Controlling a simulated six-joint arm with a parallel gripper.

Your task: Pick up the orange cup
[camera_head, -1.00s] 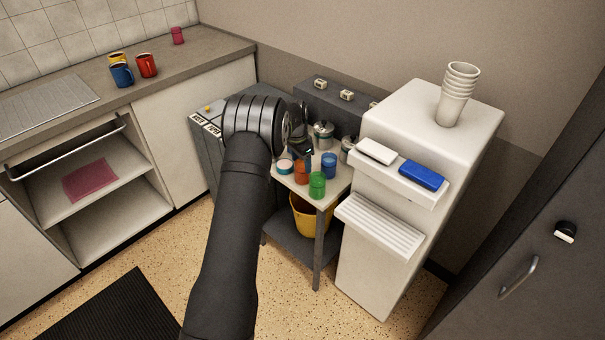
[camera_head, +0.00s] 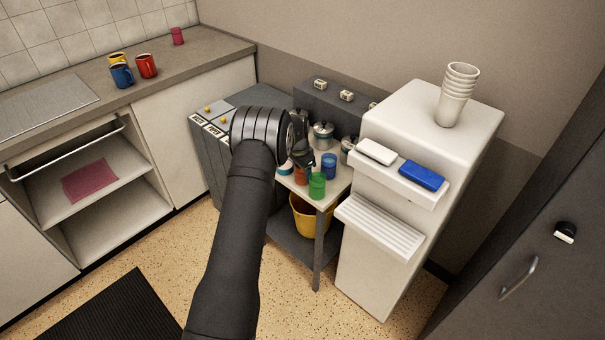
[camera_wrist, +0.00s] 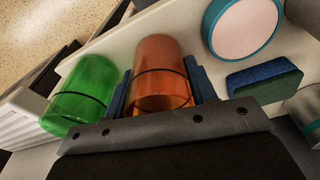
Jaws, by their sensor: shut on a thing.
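The orange cup (camera_wrist: 160,75) is a translucent cup with a dark ring line, in the middle of the wrist view. In the head view the orange cup (camera_head: 300,176) shows partly behind my gripper, at the small table. My gripper (camera_wrist: 163,95) has a blue finger on each side of the cup and is shut on it. In the head view my gripper (camera_head: 303,160) reaches down over the table. I cannot tell whether the cup still touches the table.
A green cup (camera_wrist: 82,92) stands close beside the left finger; it is also in the head view (camera_head: 317,185). A blue cup (camera_head: 328,165) is nearby. A round white-and-teal thing (camera_wrist: 243,28) and a blue-green sponge (camera_wrist: 264,82) lie right. A white cabinet (camera_head: 375,270) borders the small table (camera_head: 328,205).

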